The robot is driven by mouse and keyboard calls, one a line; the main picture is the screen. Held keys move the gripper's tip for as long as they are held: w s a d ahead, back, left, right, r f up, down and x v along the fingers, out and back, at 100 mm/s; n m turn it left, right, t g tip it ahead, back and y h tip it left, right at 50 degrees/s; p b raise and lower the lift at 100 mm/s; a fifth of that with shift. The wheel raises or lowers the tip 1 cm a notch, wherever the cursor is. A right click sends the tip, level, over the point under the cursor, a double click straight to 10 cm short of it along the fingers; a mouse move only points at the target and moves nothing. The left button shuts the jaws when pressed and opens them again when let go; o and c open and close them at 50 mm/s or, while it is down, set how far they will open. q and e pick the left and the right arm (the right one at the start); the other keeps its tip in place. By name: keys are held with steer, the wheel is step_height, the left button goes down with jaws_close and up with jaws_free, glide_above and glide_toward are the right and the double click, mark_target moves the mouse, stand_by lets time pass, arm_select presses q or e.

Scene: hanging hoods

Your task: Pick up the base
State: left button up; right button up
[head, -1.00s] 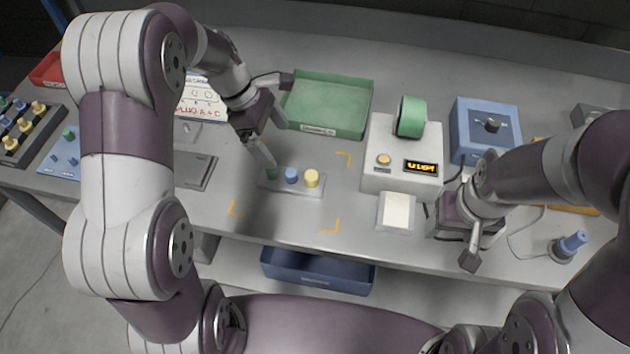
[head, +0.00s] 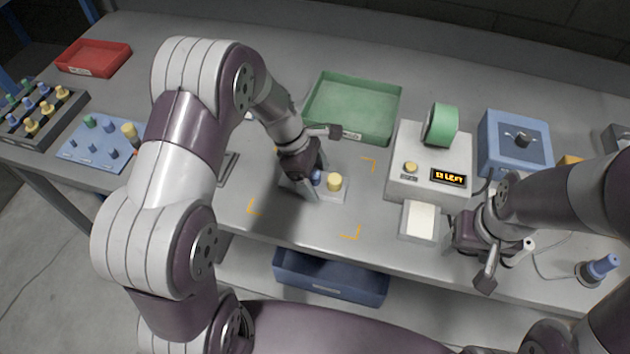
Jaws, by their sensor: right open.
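The base is a small light-grey plate (head: 334,196) on the workbench, inside orange corner marks. A yellow knob (head: 334,182) stands at its right end and a blue knob (head: 316,178) shows beside it. My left gripper (head: 310,185) is down over the left part of the base and hides that end. One finger reaches down beside the blue knob. Whether the jaws touch or grip the base cannot be seen. My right gripper (head: 504,265) is open and empty near the bench's front edge, right of the white pad.
A green tray (head: 398,112) lies behind the base. A white machine (head: 432,150) with a green roll stands to the right, with a white pad (head: 421,222) in front. A blue box (head: 517,135) is further right. Coloured knobs sit in a dark rack (head: 62,118) and on a blue plate (head: 90,155) at left.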

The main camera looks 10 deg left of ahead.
arm_select(q)
steer(key=c, duration=1)
steer(key=shift+c, duration=0.7)
steer(key=shift+r, duration=0.15)
